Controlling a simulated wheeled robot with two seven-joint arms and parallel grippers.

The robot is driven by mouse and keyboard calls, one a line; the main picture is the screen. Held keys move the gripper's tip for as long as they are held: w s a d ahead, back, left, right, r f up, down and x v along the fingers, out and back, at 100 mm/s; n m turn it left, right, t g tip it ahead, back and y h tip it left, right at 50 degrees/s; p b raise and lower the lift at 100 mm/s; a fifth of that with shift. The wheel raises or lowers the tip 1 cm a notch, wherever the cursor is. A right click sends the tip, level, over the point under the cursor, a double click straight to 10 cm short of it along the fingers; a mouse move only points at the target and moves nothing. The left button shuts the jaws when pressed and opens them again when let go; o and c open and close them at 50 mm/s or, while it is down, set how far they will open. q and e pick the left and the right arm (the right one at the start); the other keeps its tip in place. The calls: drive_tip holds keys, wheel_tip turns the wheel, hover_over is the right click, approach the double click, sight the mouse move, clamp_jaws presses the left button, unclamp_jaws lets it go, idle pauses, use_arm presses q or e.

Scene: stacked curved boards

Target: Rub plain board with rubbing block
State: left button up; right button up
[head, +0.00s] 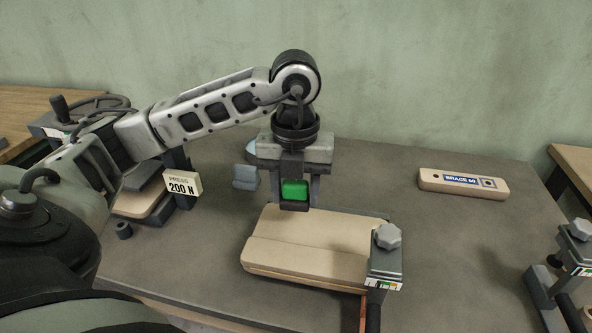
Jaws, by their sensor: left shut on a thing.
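My left gripper (294,187) points down above the back part of the plain board and is shut on a block with a green top face (294,189) and a dark lower part, which looks like the rubbing block. The pale wooden plain board (315,250) lies on the bench, with a crease or bend line across it. The block is over the board's far edge; I cannot tell whether it touches. A grey clamp (386,265) with a star knob sits at the board's right end. My right gripper is not in view.
A press (183,190) with a "200 N" sign stands at the left, partly behind my arm. A wooden bar marked "BRACE" (463,184) lies at the back right. Another clamp (575,245) is at the right edge. The grey bench (460,255) is clear between them.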

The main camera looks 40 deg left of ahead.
use_arm(q)
drive_tip(key=shift+r+p, duration=0.45)
drive_tip(key=shift+r, duration=0.45)
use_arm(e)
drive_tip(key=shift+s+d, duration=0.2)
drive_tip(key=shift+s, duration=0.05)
